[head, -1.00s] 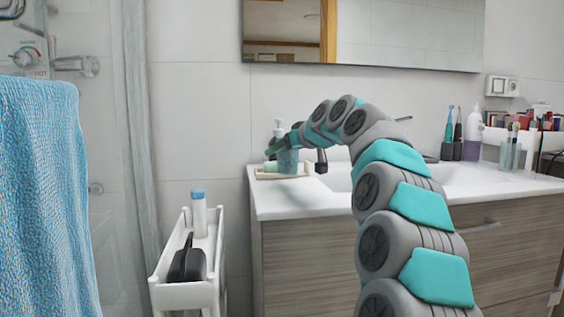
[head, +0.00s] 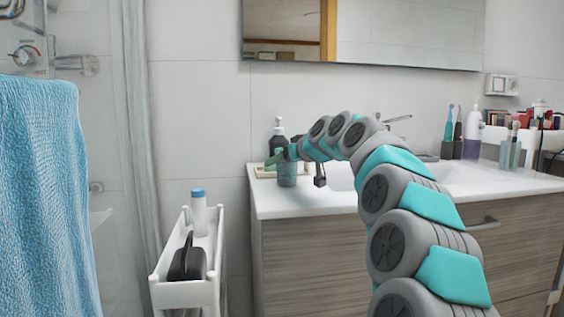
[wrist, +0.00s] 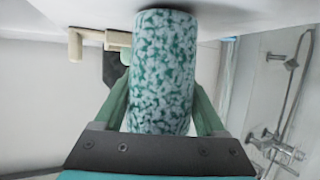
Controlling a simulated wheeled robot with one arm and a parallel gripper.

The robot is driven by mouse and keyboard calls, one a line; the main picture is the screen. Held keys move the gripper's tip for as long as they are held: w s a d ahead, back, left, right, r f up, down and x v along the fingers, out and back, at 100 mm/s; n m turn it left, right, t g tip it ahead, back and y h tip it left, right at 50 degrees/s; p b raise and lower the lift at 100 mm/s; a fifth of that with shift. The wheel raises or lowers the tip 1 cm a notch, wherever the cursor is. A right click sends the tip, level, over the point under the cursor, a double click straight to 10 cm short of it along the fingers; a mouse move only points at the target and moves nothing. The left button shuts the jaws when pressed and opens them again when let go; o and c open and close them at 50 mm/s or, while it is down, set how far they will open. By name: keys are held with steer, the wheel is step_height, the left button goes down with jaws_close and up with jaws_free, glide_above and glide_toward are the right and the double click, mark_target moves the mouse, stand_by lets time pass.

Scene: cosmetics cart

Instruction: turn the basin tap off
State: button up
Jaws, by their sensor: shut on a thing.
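The basin tap (head: 394,119) shows in the head view only as a grey lever and part of its body behind my arm. Its spout and any water are hidden, so I cannot tell whether it runs. The white basin (head: 450,175) is partly covered by my arm. My gripper (head: 284,157) is at the left end of the counter, well left of the tap. It is shut on a teal speckled tumbler (head: 287,174), which also shows between the fingers in the wrist view (wrist: 162,75).
A white cart (head: 187,294) stands left of the vanity. A blue towel (head: 45,190) hangs left.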

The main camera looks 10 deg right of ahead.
steer(key=shift+f, duration=0.2)
steer(key=o, duration=1.4)
steer(key=shift+r, duration=0.15)
